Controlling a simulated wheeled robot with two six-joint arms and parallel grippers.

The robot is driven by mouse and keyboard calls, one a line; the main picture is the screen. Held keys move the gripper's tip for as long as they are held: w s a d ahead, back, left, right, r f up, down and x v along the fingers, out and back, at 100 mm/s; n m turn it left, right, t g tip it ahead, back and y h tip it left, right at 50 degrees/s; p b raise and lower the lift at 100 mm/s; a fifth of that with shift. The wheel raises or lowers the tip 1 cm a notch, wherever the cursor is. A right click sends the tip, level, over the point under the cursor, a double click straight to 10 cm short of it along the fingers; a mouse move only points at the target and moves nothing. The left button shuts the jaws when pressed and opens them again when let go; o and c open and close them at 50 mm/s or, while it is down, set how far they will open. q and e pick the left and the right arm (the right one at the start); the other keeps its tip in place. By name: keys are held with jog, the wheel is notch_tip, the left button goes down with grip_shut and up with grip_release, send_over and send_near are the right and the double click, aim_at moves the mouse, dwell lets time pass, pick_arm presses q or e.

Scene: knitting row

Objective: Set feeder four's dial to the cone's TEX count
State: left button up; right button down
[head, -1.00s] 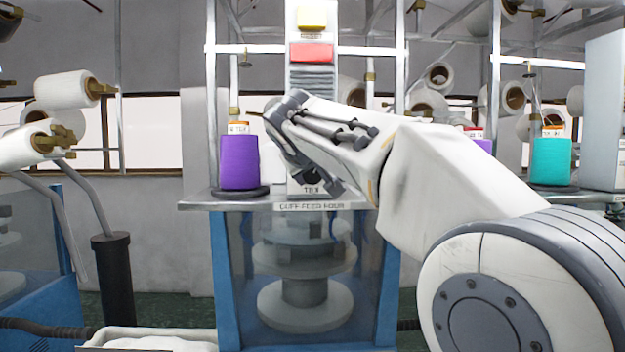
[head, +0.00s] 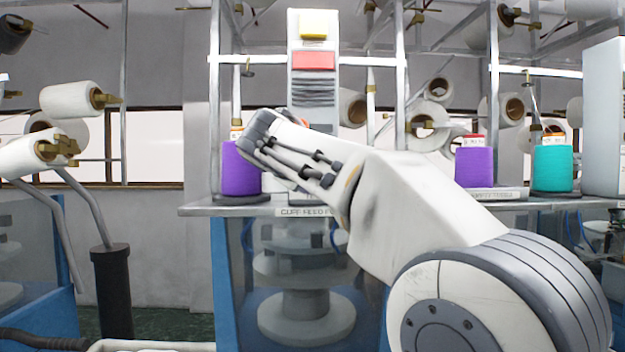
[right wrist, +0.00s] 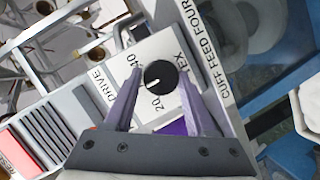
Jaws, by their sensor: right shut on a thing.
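The black dial (right wrist: 161,77) of the cuff feed four unit shows in the right wrist view, on a white face printed with 20, 40, DRIVE and TEX. Its white pointer mark points lower left, between 20 and 40. My right gripper (right wrist: 160,80) is shut on the dial, one finger on each side. In the head view my right wrist hides the dial and fingers. A purple cone (head: 240,172) stands on the shelf at left; its label is mostly hidden behind my wrist, and its count cannot be read. My left gripper is not in view.
The feeder's white column carries a yellow block (head: 314,24) and a red block (head: 314,61). Another purple cone (head: 474,168) and a teal cone (head: 553,169) stand to the right. A black post (head: 114,293) stands at left.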

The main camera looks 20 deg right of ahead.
jog(key=shift+c, duration=1.1)
grip_release()
jog(key=b+v, duration=0.3)
jog(key=v, duration=0.7)
jog(key=shift+s, duration=0.25)
jog(key=shift+a, duration=0.2)
